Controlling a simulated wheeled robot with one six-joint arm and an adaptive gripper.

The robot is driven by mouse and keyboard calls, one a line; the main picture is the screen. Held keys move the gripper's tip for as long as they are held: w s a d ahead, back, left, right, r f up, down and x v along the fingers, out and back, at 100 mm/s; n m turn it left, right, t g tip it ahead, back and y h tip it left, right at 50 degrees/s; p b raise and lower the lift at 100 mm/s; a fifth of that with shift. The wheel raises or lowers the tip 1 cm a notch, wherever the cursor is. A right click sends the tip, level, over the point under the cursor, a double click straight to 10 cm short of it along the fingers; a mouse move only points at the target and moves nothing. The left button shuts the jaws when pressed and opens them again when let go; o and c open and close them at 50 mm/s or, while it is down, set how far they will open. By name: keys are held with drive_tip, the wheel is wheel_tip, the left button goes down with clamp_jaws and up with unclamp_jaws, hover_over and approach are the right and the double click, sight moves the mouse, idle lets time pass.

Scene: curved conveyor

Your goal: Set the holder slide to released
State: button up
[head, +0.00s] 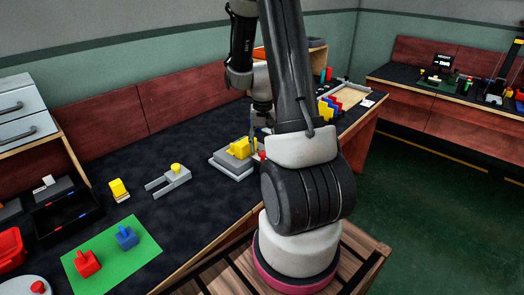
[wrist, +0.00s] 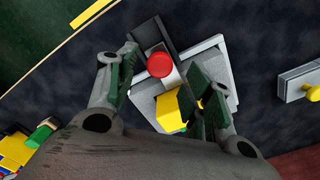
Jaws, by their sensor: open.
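The holder is a light grey base (head: 232,168) on the dark bench, with a yellow block (head: 240,148) on it. In the wrist view the base (wrist: 217,60) lies beneath my gripper, with the yellow block (wrist: 169,112) near its lower edge. A red round knob (wrist: 160,65) sits on a pale slider beside a dark strip (wrist: 150,35); it also shows in the head view (head: 263,155). My gripper (wrist: 164,72) is open above the holder, its fingers on either side of the knob. I cannot tell whether they touch it. My arm partly hides the holder in the head view.
A grey forked piece with a yellow knob (head: 176,170) lies left of the holder. Further left are a green mat (head: 110,258) with red and blue pieces and a black tray (head: 62,215). Coloured blocks (head: 330,108) stand to the right. The bench edge is close by.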

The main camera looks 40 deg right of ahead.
drive_tip(key=shift+f, duration=1.4)
clamp_jaws()
drive_tip(key=shift+s+d, duration=0.2)
drive_tip(key=shift+s, duration=1.5)
unclamp_jaws()
drive_tip(key=shift+s, duration=0.1)
